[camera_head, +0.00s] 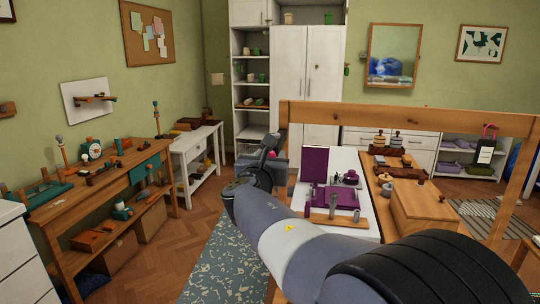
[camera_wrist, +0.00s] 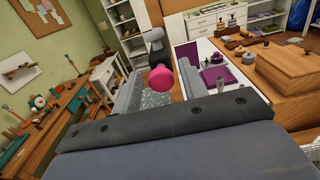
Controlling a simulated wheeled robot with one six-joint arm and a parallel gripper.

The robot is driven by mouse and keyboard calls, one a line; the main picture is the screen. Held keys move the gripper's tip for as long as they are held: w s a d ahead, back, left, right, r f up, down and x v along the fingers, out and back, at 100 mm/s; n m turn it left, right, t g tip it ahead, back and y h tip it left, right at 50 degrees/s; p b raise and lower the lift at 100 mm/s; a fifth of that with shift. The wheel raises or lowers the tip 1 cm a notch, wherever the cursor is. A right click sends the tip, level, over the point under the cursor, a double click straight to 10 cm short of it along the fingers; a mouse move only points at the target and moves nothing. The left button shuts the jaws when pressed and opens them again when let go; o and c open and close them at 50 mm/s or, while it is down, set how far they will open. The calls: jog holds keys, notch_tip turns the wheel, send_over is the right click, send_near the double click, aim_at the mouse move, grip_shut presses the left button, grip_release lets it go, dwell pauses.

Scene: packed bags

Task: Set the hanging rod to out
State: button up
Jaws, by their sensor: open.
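My gripper (camera_head: 268,150) is raised at the middle of the head view, left of a wooden frame post. In the wrist view its two grey fingers stand apart, so my gripper (camera_wrist: 160,82) is open. A pink rounded knob (camera_wrist: 162,78) shows between the fingers in that view. A bit of the pink knob (camera_head: 272,154) also shows beside my gripper in the head view. I cannot tell whether the fingers touch it. I cannot make out a hanging rod for certain, nor whether the knob belongs to one. My arm covers the lower middle of the head view.
A wooden frame (camera_head: 410,115) stands over a table with a white board holding purple parts (camera_head: 335,195) and a wooden box (camera_head: 425,205). A workbench (camera_head: 95,185) is at left. A tall white cabinet (camera_head: 305,80) is behind. Floor between bench and rug (camera_head: 230,265) is clear.

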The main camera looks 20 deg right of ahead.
jog(key=shift+w+d, duration=0.3)
jog(key=shift+w, duration=0.15)
grip_shut()
dwell(0.3)
